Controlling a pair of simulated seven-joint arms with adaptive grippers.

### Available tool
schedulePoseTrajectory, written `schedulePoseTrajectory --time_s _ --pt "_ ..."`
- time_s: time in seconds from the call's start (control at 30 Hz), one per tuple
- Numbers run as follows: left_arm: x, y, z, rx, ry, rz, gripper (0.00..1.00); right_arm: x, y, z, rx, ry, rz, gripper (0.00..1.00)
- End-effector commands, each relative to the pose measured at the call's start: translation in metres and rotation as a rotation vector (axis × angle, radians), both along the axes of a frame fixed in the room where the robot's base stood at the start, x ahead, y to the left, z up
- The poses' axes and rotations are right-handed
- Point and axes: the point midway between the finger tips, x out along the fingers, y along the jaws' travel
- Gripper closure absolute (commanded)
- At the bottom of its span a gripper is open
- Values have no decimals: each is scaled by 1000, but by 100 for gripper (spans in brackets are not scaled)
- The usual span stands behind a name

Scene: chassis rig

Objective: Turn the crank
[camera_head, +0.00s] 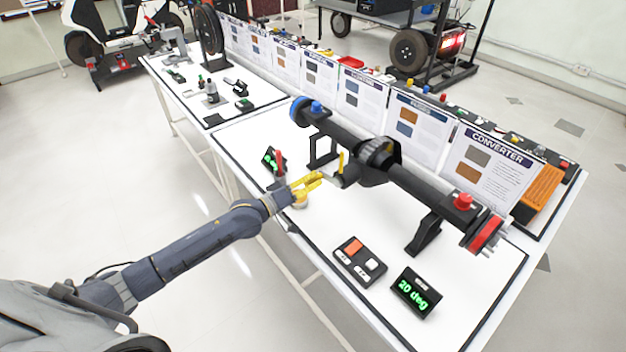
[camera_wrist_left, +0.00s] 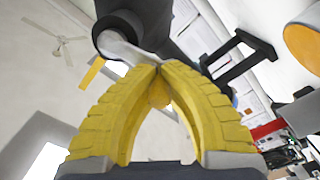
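The crank (camera_head: 337,181) is on the dark axle assembly (camera_head: 330,127) above the table. In the left wrist view a pale crank arm (camera_wrist_left: 126,46) runs from a dark round hub to my fingertips. My left gripper (camera_head: 318,178) reaches it from the left. In the wrist view its yellow fingers (camera_wrist_left: 160,70) converge at the tips around a yellow-orange crank handle (camera_wrist_left: 159,94), whose end shows between them. The fingers hide much of the handle. A yellow strip (camera_head: 341,161) stands upright by the hub. My right gripper is not in view.
A display (camera_head: 414,292) reads "20 deg" beside a button box (camera_head: 360,261). A small display (camera_head: 270,158) and a red-topped item (camera_head: 281,162) stand left of the crank. Black stands support the axle. Poster panels (camera_head: 420,128) line the back.

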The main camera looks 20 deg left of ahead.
Motion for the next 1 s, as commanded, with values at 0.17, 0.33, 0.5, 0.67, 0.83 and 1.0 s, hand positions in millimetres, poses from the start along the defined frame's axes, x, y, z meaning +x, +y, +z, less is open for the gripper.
schedulePoseTrajectory --time_s 0.17,0.33,0.5,0.67,0.83,1.0 --pt "1 2 -2 5 2 3 95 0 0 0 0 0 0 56" --pt "0 1 -1 5 2 2 75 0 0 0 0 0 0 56" --pt "0 1 -1 4 0 1 59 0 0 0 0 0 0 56" --pt "0 0 -1 3 1 1 59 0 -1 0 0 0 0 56" --pt "-5 3 -1 3 1 1 59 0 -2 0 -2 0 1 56" --pt "-22 14 -2 5 3 0 59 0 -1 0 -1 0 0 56"
